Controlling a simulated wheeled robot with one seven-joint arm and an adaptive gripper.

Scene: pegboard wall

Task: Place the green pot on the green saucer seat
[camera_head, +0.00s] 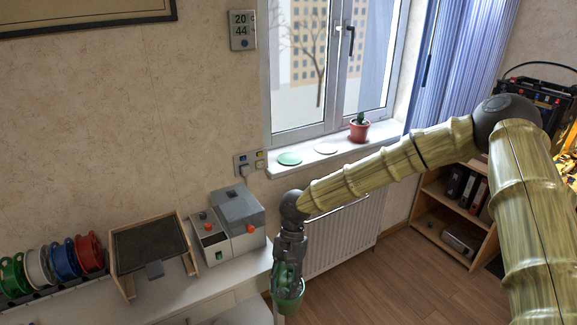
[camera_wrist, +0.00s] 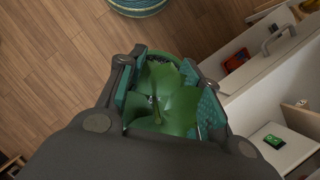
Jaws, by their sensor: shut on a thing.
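My gripper (camera_head: 287,268) hangs pointing down at the right end of the bench. It is shut on the green pot (camera_head: 288,297), whose rim shows below the fingers. In the wrist view my gripper (camera_wrist: 168,100) holds the pot with its green leafy plant (camera_wrist: 165,105) between the teal finger pads; the leaves hide most of the pot. The green saucer seat (camera_head: 289,159) is a flat green disc at the left end of the window sill, empty. It is above and behind my gripper in the head view.
A white saucer seat (camera_head: 326,148) and a red pot with a plant (camera_head: 359,128) are on the sill (camera_head: 306,160). A grey machine (camera_head: 238,220), a dark tray (camera_head: 150,246) and coloured spools (camera_head: 55,262) stand on the bench. A radiator (camera_head: 340,233) is under the sill.

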